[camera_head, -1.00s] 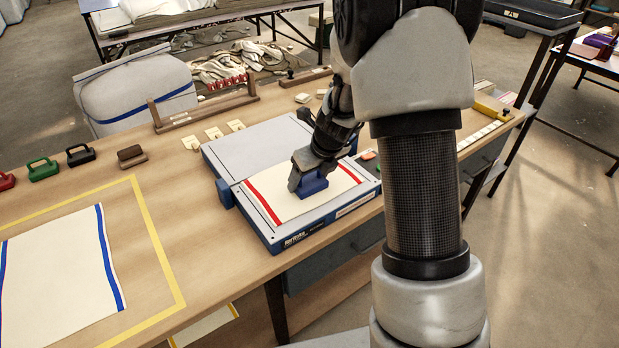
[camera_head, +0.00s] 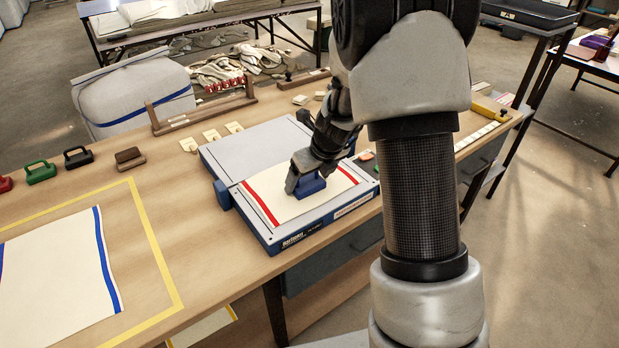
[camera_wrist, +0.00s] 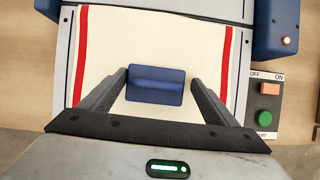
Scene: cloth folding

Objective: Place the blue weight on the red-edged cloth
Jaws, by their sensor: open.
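The blue weight (camera_head: 311,187) rests on the red-edged cloth (camera_head: 288,208), near its middle. The cloth lies flat on the grey and blue folding machine (camera_head: 245,144). My gripper (camera_head: 308,178) is at the weight, with its fingers on either side. In the wrist view the blue weight (camera_wrist: 155,85) sits between the open fingers of my gripper (camera_wrist: 156,84), with a gap on both sides. The cloth's red edges (camera_wrist: 82,55) show left and right of it.
A blue-edged cloth (camera_head: 55,270) lies inside a yellow outline at the left. Green (camera_head: 41,173), black (camera_head: 79,157) and brown (camera_head: 130,158) weights stand along the back left. A control box with green and orange buttons (camera_wrist: 266,105) is beside the machine.

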